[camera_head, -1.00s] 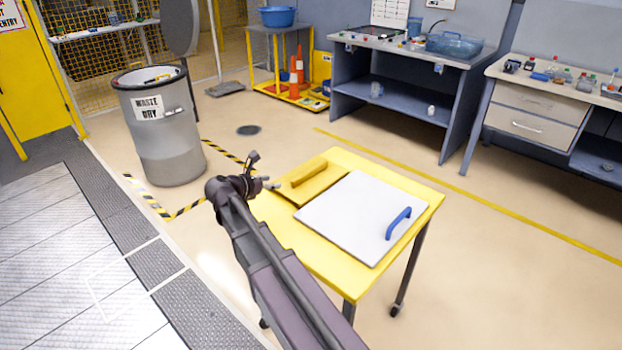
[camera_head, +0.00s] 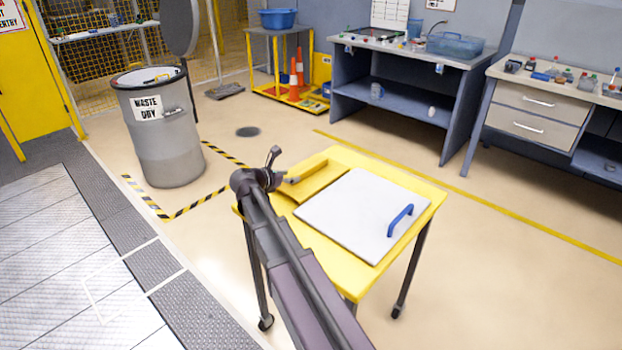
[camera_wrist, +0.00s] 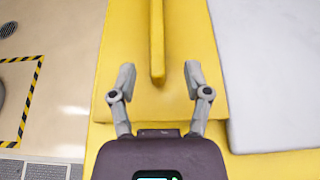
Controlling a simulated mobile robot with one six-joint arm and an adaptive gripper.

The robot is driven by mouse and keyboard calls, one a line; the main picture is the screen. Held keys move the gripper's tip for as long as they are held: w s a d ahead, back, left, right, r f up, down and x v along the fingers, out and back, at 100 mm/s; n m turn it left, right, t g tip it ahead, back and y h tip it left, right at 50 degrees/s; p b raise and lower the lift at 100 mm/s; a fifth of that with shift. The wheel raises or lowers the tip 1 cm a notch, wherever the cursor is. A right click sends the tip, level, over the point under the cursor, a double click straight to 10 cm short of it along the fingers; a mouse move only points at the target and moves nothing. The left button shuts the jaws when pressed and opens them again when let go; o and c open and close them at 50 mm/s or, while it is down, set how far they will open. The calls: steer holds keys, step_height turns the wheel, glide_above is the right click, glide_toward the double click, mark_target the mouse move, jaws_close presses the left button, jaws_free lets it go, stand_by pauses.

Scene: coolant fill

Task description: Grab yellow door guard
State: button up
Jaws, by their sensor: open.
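The yellow door guard (camera_head: 318,181) is a flat yellow panel with a raised yellow bar handle (camera_head: 309,171) along it. It lies on the yellow table (camera_head: 347,277), left of a white panel. In the wrist view the handle (camera_wrist: 157,40) runs down the middle, and the guard's plate (camera_wrist: 177,100) spreads to both sides of it. My gripper (camera_wrist: 158,80) is open and empty. Its fingertips are on either side of the handle's near end, with gaps on both sides. I cannot tell their height above the plate. In the head view my arm hides part of the table and the guard's near corner.
A white panel (camera_head: 355,215) with a blue handle (camera_head: 400,219) lies beside the guard. A grey waste bin (camera_head: 160,140) stands behind left, within striped floor tape. Workbenches (camera_head: 405,110) stand at the back. The floor right of the table is clear.

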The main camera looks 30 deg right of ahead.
mark_target(298, 174)
steer(key=shift+d, duration=0.2)
steer(key=shift+w+b+x, duration=0.25)
steer(key=shift+b+x, duration=0.5)
steer(key=shift+x, duration=1.15)
steer(key=shift+w+d+f, duration=0.2)
steer(key=shift+d+f, duration=0.1)
steer(key=shift+d, duration=0.25)
jaws_close()
